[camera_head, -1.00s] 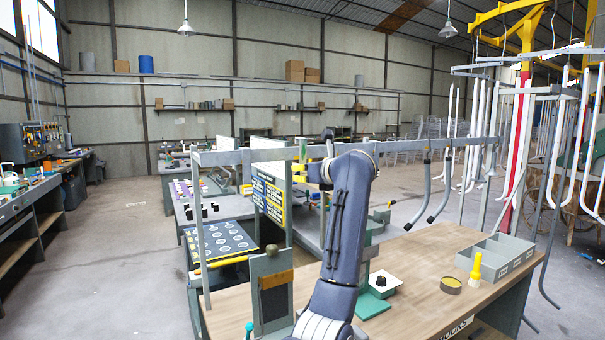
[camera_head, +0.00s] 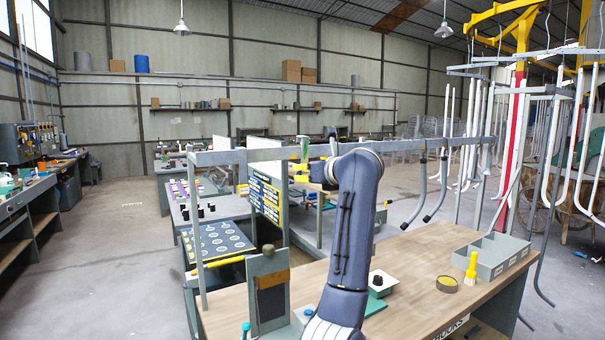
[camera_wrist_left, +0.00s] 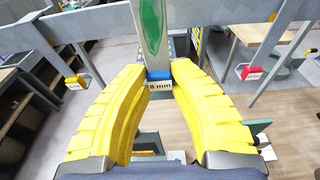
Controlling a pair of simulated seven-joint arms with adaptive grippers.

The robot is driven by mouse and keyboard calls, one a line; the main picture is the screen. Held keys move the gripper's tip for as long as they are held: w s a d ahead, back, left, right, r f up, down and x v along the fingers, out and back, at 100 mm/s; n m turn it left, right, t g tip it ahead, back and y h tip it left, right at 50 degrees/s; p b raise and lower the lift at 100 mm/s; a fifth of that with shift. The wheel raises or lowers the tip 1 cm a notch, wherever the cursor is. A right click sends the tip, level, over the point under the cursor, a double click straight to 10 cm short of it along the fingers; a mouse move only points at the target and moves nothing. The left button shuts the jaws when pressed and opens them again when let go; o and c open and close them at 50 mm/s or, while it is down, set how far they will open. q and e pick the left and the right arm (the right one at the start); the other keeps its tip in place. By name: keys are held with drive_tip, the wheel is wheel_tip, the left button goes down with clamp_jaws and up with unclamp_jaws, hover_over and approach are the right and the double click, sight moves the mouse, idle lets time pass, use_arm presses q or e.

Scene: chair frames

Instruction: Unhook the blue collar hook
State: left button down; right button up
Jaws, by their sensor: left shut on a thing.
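The hook with the blue collar (camera_wrist_left: 160,75) is between my left gripper's yellow fingers in the left wrist view, with an "8 mm" label just below the collar. A green upright piece (camera_wrist_left: 152,28) rises above it, in front of the grey rail. The gripper is shut on the hook. The hook's upper end and its contact with the rail are not clear. My right gripper is out of view.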

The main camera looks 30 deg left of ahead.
use_arm(q)
drive_tip(key=shift+v, duration=1.1)
